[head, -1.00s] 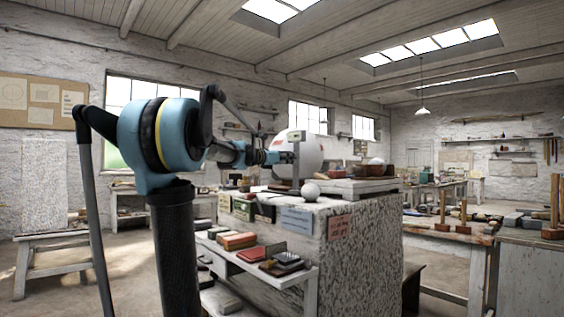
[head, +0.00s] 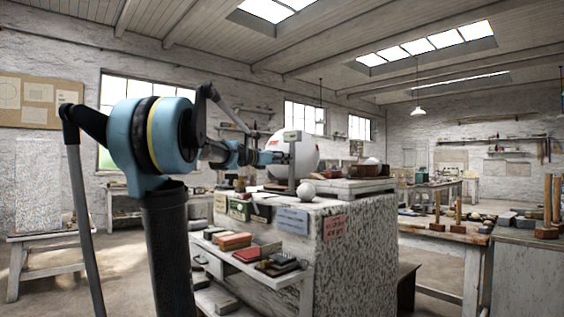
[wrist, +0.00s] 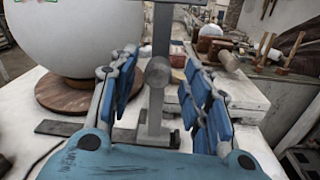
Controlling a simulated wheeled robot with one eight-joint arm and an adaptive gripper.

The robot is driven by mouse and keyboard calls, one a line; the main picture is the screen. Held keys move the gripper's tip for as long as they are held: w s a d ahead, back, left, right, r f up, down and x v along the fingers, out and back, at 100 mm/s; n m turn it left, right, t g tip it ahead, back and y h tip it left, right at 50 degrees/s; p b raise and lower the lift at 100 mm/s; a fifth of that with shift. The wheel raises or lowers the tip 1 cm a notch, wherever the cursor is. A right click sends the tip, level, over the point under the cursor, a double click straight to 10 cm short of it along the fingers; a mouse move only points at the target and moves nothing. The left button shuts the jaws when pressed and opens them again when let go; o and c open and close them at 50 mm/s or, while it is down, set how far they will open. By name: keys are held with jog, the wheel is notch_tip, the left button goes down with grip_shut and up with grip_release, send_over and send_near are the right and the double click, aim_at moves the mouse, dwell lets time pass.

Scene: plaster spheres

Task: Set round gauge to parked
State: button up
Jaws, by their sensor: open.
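An upright grey post (head: 292,165) with a small plate on top stands on the speckled plinth, beside a large white sphere (head: 307,155). In the wrist view a round grey knob (wrist: 158,72) shows on the post (wrist: 161,30); I cannot tell for sure whether it is the round gauge, and no dial or marking is readable. My gripper (head: 272,157) is beside the post in the head view. In the wrist view my gripper (wrist: 161,62) is open, its blue-padded fingers on either side of the post and knob. I see no clear contact.
The white sphere (wrist: 80,35) on its round wooden base (wrist: 75,95) is close to the left finger. A small pale ball (head: 306,190) sits near the plinth corner (head: 355,250). Boards and wooden items (head: 350,185) lie to the right. A low shelf (head: 280,277) juts out in front.

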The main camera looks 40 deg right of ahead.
jog(key=s+a, duration=0.1)
jog(key=a, duration=0.9)
jog(key=shift+a, duration=0.25)
jog(key=shift+s, duration=0.1)
